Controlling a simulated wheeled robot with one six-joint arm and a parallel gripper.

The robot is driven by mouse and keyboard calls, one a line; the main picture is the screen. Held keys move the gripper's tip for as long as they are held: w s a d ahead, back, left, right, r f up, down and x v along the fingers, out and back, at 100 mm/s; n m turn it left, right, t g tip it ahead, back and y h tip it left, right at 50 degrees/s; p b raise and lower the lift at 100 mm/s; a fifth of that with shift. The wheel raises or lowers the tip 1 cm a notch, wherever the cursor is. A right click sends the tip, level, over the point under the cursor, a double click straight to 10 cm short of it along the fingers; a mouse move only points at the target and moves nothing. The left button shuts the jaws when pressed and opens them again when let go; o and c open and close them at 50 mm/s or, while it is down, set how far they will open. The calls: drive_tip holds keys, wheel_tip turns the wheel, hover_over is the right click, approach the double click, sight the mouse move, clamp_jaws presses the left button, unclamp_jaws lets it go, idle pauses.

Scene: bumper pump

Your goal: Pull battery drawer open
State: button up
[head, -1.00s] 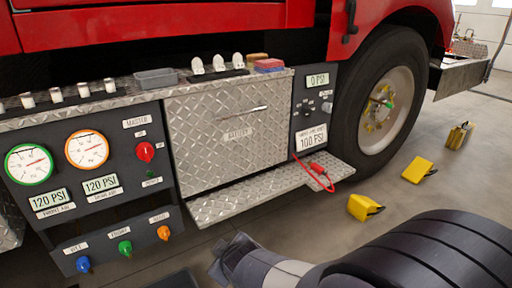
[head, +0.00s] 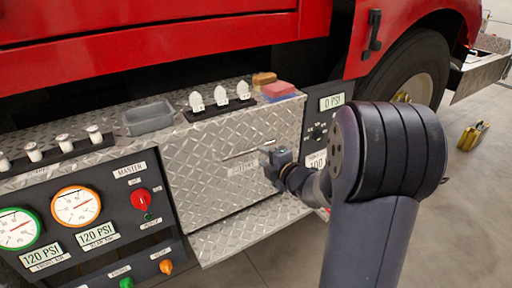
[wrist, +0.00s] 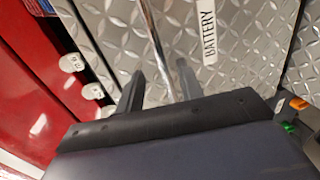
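The battery drawer (head: 205,165) is a diamond-plate metal front between the gauge panel and the wheel; it looks closed. Its thin bar handle (head: 240,154) runs across the front, and the BATTERY label (wrist: 209,37) shows beside the bar in the wrist view. My gripper (head: 268,156) is at the right end of the handle in the head view. In the wrist view, the two dark fingers of my gripper (wrist: 160,85) stand apart, with the handle bar (wrist: 157,42) passing between them. I cannot tell whether either finger touches the bar.
A diamond-plate step (head: 245,232) juts out below the drawer. A grey tray (head: 149,118), white knobs (head: 220,96) and a red-and-blue block (head: 279,91) sit on the ledge above. A yellow wheel chock (head: 472,136) lies on the floor at right.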

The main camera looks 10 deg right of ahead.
sight(254, 151)
drive_tip(key=x, duration=0.7)
drive_tip(key=shift+w+a+b, duration=0.15)
drive_tip(key=shift+w+b, duration=0.1)
drive_tip(key=shift+b, duration=0.05)
drive_tip(key=shift+c, duration=0.5)
clamp_jaws()
